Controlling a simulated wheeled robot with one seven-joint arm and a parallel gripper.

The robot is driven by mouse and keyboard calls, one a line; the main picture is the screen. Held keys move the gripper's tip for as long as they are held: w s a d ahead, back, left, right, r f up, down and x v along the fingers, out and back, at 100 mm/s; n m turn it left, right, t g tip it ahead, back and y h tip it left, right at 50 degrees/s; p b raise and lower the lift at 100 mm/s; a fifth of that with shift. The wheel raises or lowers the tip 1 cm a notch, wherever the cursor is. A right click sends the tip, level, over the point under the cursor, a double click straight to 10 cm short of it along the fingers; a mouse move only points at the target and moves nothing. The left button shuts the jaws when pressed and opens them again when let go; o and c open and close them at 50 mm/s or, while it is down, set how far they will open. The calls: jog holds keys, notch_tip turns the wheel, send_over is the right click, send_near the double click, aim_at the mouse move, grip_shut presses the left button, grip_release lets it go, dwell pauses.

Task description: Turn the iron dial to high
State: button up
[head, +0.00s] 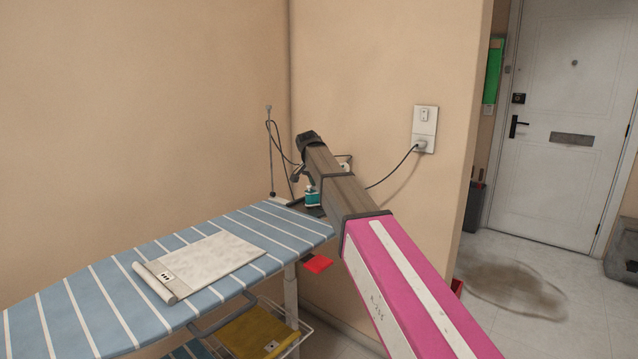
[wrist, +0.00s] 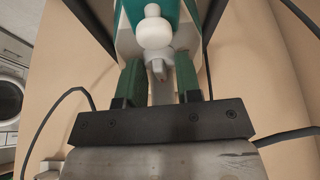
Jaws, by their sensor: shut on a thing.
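The iron (head: 313,196) is teal and white and stands at the far right end of the ironing board, partly hidden by my arm. In the wrist view its teal and white body (wrist: 127,38) fills the top, with a round white knob (wrist: 154,33) in front. My gripper (wrist: 158,68) has its green fingers on either side of a light grey piece (wrist: 158,92) just below that knob, apparently the iron's dial, and is shut on it. No dial markings can be read. In the head view my arm hides most of the contact.
A cord runs to the wall socket (head: 424,130). A yellow cloth (head: 258,330) lies below the board. Open floor lies right, near the door (head: 566,95).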

jog(key=m+g, duration=0.1)
jog(key=m, duration=0.2)
jog(key=m+g+h, duration=0.1)
jog(key=m, duration=0.2)
jog(key=shift+w+a+m, duration=0.2)
jog(key=shift+m, duration=0.1)
jog(key=m+g, duration=0.1)
jog(key=m, duration=0.2)
jog(key=m+g, duration=0.1)
jog(key=m, duration=0.2)
jog(key=shift+w+m+h, duration=0.1)
jog(key=shift+m+h, duration=0.2)
jog(key=shift+h, duration=0.1)
jog(key=shift+g, duration=0.3)
jog(key=o, duration=0.6)
